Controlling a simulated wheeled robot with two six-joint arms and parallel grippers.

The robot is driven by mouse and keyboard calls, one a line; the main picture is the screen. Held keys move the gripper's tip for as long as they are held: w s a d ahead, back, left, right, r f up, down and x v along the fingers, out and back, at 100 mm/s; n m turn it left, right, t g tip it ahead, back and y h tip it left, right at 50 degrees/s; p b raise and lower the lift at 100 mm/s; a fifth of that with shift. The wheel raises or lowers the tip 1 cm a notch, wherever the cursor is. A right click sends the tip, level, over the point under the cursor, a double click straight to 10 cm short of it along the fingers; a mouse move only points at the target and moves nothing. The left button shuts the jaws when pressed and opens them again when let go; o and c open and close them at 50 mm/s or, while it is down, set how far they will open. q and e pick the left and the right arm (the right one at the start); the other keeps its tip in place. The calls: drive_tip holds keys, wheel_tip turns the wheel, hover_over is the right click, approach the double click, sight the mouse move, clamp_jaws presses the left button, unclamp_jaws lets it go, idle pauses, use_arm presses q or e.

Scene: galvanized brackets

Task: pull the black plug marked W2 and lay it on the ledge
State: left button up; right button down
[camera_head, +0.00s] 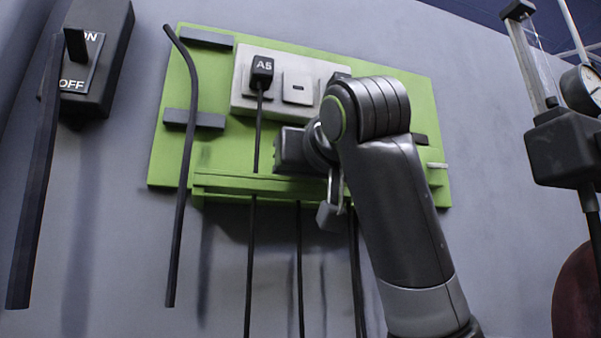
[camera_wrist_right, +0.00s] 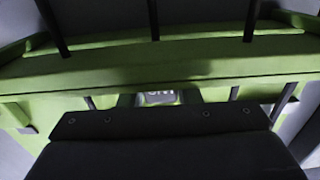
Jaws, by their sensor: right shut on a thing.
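A green board (camera_head: 165,155) on the wall carries a white socket strip (camera_head: 240,92). A black plug marked A5 (camera_head: 262,68) sits in its left socket. The middle socket (camera_head: 298,88) has no plug in it. A dark piece further right is mostly hidden by my arm. The green ledge (camera_head: 225,185) crosses the board below the strip. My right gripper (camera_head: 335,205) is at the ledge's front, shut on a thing. A small label, partly covered, shows in the wrist view on the held plug (camera_wrist_right: 160,97); I cannot read it surely. My left gripper is out of view.
Several black cables (camera_head: 251,265) hang below the ledge. A bent dark rod (camera_head: 187,150) runs down the board's left side. An ON/OFF switch box (camera_head: 100,55) is at upper left. A gauge (camera_head: 583,90) and dark fixture (camera_head: 565,150) stand at right.

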drive_tip(key=shift+c, duration=0.9)
unclamp_jaws()
idle(0.4)
drive_tip(key=b+v, duration=0.5)
drive_tip(key=v, duration=0.6)
drive_tip(key=shift+r, duration=0.4)
idle(0.8)
idle(0.6)
